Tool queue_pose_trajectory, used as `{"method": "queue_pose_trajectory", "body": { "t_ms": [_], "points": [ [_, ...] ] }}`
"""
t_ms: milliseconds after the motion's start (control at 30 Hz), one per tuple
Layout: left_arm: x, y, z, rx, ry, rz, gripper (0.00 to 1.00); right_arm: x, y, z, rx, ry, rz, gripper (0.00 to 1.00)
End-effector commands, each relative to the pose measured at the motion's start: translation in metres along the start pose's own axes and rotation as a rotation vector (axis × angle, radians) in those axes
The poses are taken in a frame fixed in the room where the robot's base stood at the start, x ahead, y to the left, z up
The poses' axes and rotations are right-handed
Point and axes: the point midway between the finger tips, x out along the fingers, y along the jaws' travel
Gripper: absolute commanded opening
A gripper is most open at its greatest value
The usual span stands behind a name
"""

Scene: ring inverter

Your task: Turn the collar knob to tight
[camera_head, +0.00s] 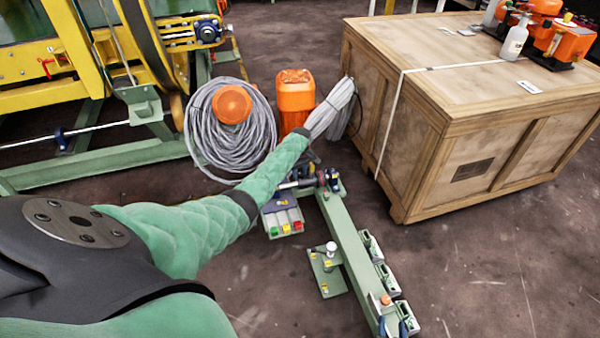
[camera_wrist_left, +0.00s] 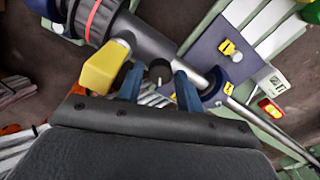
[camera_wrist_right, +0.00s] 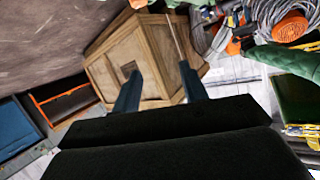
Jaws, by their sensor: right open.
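In the left wrist view, a dark tube with a red ring (camera_wrist_left: 93,16) runs diagonally past my left gripper (camera_wrist_left: 158,76). A yellow block (camera_wrist_left: 104,64) sticks out from it beside the left finger. A small black round knob (camera_wrist_left: 159,69) shows between the blue fingertips; I cannot tell whether it is the collar knob or whether they touch it. The fingers stand apart. The tube reaches a purple plate (camera_wrist_left: 207,50) with yellow tags. In the head view my left arm extends to this fixture, whose green beam (camera_head: 345,235) runs toward the front. My right gripper (camera_wrist_right: 161,72) is open and empty.
A wooden crate (camera_head: 440,120) stands at the right in the head view, with orange tools (camera_head: 565,40) on top. A cable coil (camera_head: 225,145) and an orange canister (camera_head: 295,95) stand behind my left arm. A yellow frame (camera_head: 60,70) is at the far left. Floor at right front is clear.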

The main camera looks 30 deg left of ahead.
Motion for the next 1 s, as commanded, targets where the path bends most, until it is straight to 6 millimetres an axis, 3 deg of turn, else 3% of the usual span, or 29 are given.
{"method": "queue_pose_trajectory", "body": {
  "t_ms": [67, 200, 233, 567, 633, 833, 1000],
  "points": [
    [0.0, 0.0, 0.0, 0.0, 0.0, 0.0, 0.34, 0.0, 0.0, 0.0, 0.0, 0.0, 0.0, 0.43],
    [0.0, 0.0, 0.0, 0.0, 0.0, 0.0, 0.07, 0.0, 0.0, 0.0, 0.0, 0.0, 0.0, 0.43],
    [0.0, 0.0, 0.0, 0.0, 0.0, 0.0, 0.04, 0.0, 0.0, 0.0, 0.0, -0.001, 0.0, 0.43],
    [-0.001, 0.0, 0.0, 0.026, 0.0, 0.0, 0.04, -0.001, 0.0, 0.01, 0.005, -0.04, 0.001, 0.43],
    [-0.001, 0.0, 0.0, 0.044, 0.0, -0.001, 0.04, -0.006, 0.001, 0.041, 0.011, -0.116, 0.003, 0.43],
    [-0.002, 0.0, 0.001, 0.13, -0.001, 0.0, 0.04, -0.024, 0.003, 0.104, 0.037, -0.307, 0.009, 0.43],
    [-0.002, 0.0, 0.001, 0.226, -0.001, -0.001, 0.04, -0.051, 0.004, 0.168, 0.063, -0.504, 0.013, 0.43]
  ]
}}
